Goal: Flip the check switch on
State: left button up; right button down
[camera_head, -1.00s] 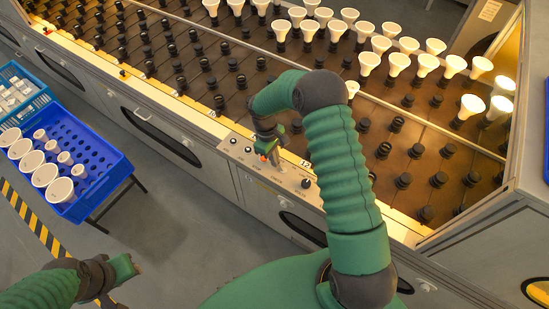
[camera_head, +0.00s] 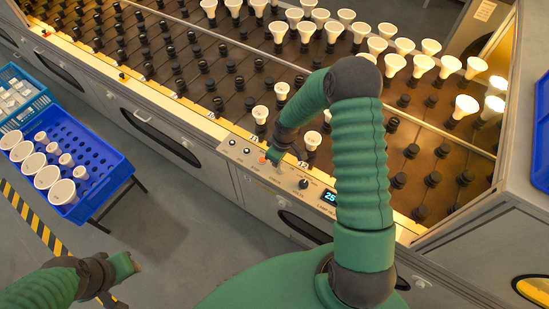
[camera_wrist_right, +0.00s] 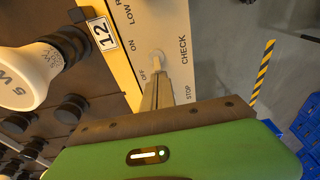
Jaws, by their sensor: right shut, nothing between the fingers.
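The light control panel (camera_head: 245,150) runs along the front edge of the bulb rack. In the right wrist view, the check switch (camera_wrist_right: 157,56) is a small pale toggle beside the CHECK label, with ON and OFF marked to its left. I cannot tell which way it leans. My right gripper (camera_wrist_right: 158,84) is shut and empty, its fingertips just below the switch in that view; contact is unclear. In the head view my right gripper (camera_head: 273,157) is over the panel and hides the switch. My left gripper (camera_head: 128,268) is at lower left, away from the panel; its jaws are unclear.
White bulbs (camera_head: 260,113) stand in sockets close behind the right gripper; one (camera_wrist_right: 28,75) shows at left in the wrist view. A dark knob (camera_head: 303,184) and a lit display (camera_head: 329,196) are to the right. A blue crate (camera_head: 105,158) stands at left.

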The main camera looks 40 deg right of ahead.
jog(key=shift+s+d+r+t, duration=0.2)
jog(key=shift+s+t, duration=0.1)
jog(key=shift+t, duration=0.2)
jog(key=shift+p, duration=0.3)
jog(key=shift+s+d, duration=0.1)
jog(key=shift+s, duration=0.15)
jog(key=shift+p+v, duration=0.8)
jog(key=shift+p, duration=0.15)
jog(key=shift+w, duration=0.2)
